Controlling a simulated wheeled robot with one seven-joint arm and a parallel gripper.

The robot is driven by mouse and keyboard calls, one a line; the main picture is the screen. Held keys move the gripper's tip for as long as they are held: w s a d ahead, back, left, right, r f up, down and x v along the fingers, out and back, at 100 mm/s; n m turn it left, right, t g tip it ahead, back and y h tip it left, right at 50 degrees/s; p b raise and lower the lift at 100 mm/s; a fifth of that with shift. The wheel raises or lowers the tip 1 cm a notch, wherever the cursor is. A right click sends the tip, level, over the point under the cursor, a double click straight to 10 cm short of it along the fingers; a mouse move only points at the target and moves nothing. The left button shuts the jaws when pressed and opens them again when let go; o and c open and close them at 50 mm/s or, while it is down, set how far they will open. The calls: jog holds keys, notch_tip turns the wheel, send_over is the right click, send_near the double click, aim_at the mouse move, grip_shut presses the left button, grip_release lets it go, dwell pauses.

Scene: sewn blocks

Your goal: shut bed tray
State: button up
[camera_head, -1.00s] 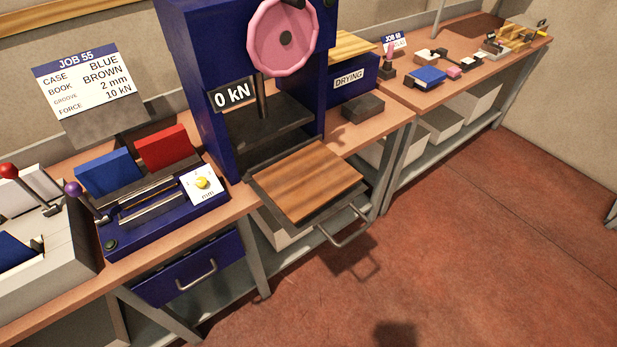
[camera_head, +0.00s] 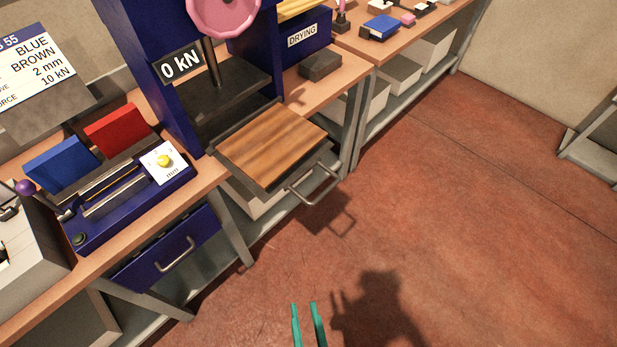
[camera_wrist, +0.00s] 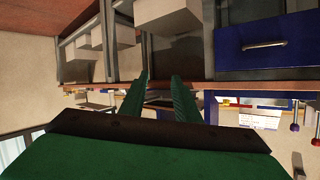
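The bed tray (camera_head: 262,190) is a dark tray under the blue press, pulled out past the bench edge toward the open floor. A striped brown wooden board (camera_head: 272,145) lies on it. Its grey bar handle (camera_head: 313,187) sticks out at the front. My gripper (camera_head: 307,308) shows as two teal fingers at the bottom of the head view, over the floor, apart from the handle. The fingers stand apart with nothing between them; the wrist view (camera_wrist: 160,90) shows the same gap. I cannot make out the tray in the wrist view.
The blue press (camera_head: 125,50) with a pink wheel (camera_head: 222,8) and a "0 kN" sign stands behind the tray. A shut blue drawer (camera_head: 165,250) hangs under the bench at left. A dark block (camera_head: 320,65) lies at right. The red floor (camera_head: 450,220) is clear.

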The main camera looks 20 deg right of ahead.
jog(key=w+d+f+m+g+y, duration=0.1)
jog(key=w+d+f+m, duration=0.35)
jog(key=w, duration=0.25)
jog(key=w+d+f+m+g+y, duration=0.1)
jog(key=w+d+f+m, duration=0.2)
jog(key=w+d, duration=0.3)
jog(key=w+d+r+m+t+y, duration=0.1)
jog(key=w+d+r+y, duration=0.3)
jog(key=r, duration=0.4)
jog(key=w+d+r+t+y, duration=0.1)
jog(key=w+d+r+y, duration=0.2)
jog(key=w+r, duration=0.35)
jog(key=r+x, duration=0.1)
jog(key=x, duration=0.7)
jog(key=shift+w+a, duration=0.2)
jog(key=shift+a, duration=0.35)
jog(key=shift+w, duration=0.1)
grip_shut()
